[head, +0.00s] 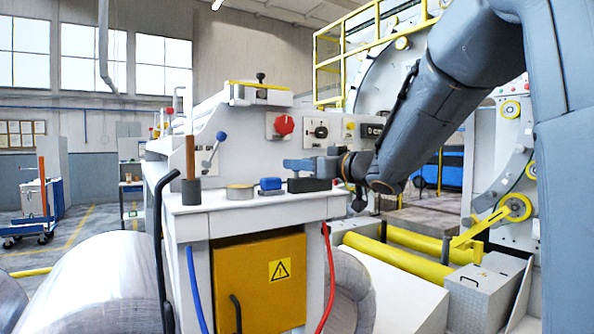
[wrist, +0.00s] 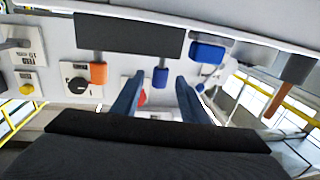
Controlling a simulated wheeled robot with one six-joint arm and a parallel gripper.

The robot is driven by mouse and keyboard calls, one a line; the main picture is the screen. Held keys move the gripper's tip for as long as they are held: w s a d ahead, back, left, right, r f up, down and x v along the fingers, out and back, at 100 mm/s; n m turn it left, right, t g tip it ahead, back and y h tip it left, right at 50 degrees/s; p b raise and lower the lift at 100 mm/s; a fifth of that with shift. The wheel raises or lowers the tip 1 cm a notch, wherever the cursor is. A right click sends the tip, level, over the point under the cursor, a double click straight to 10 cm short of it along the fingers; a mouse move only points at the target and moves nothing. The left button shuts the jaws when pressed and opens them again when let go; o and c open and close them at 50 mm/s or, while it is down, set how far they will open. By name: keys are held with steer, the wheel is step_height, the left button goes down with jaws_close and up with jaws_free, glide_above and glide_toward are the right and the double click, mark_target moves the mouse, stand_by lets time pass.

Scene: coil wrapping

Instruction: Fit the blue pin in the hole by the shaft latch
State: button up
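The blue pin (wrist: 160,77) has a blue grip on a grey shank and rises from a black block (wrist: 130,36) in the wrist view. My gripper (wrist: 159,84) is open, one blue finger on each side of the pin, with visible gaps. An orange pin (wrist: 98,74) stands in the same block. In the head view my gripper (head: 292,165) is level, just above the black block (head: 310,185) on the bench; the pins cannot be made out there. I cannot make out the hole; a fitting with a yellow strip and black knob (head: 261,86) may be the latch.
A panel behind carries a red knob (head: 284,124) and a black switch (head: 321,131).

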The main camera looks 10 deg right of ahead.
steer(key=shift+p+x, duration=0.3)
steer(key=shift+x, duration=0.6)
steer(key=p+x, duration=0.1)
steer(key=x, duration=0.3)
steer(key=shift+r+p, duration=0.15)
steer(key=shift+p, duration=0.2)
steer(key=shift+w, duration=0.1)
jaws_close()
